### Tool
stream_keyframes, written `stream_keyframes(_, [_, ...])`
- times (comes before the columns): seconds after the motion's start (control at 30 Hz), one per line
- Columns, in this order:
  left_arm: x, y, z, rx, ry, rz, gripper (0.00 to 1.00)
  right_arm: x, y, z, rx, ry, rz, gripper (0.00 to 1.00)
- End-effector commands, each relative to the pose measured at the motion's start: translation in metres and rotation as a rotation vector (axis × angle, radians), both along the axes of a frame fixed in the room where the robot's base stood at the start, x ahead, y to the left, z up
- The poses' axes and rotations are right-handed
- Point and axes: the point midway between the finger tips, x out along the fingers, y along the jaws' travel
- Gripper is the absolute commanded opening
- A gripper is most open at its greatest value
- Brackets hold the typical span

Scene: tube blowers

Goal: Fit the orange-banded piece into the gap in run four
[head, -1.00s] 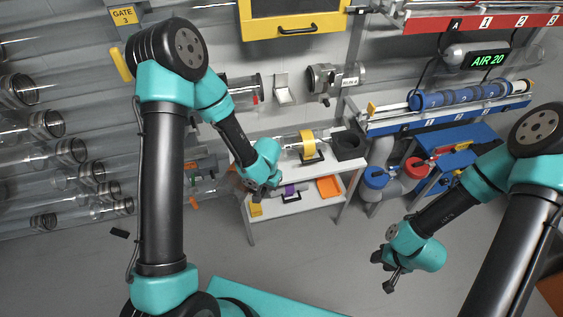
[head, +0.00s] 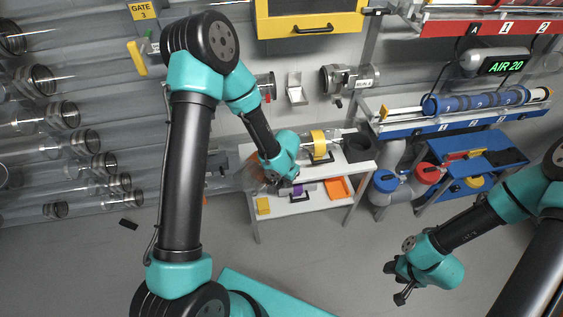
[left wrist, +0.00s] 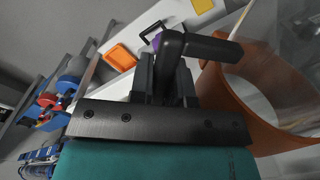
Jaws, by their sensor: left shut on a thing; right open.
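My left gripper (head: 284,184) is in front of the low white shelf, at its left part. In the left wrist view it (left wrist: 172,75) is shut on a black handle (left wrist: 212,48) joined to a wide orange band (left wrist: 235,112), the orange-banded piece. Clear tube shows beside the band. Several clear tube runs (head: 95,110) with dark-ringed open ends cross the left wall. I cannot tell which is run four. My right gripper (head: 396,283) is open and empty over the floor.
The white shelf (head: 352,172) holds a yellow-banded piece (head: 319,143), a purple-banded piece (head: 296,187), an orange tray (head: 338,188) and a yellow block (head: 262,205). A blue rack (head: 470,118) stands at right.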

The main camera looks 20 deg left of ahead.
Motion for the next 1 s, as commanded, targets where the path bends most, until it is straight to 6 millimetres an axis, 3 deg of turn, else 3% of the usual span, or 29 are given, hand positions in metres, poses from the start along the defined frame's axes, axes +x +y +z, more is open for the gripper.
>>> stream_keyframes(0.7, [0.097, 0.041, -0.010, 0.001, -0.002, 0.002, 0.00, 0.000, 0.000, 0.000, 0.000, 0.000, 0.000, 0.42])
stream_keyframes(1.0, [0.103, 0.044, -0.010, 0.000, -0.001, 0.000, 0.00, 0.000, 0.000, 0.000, 0.000, 0.000, 0.000, 0.42])
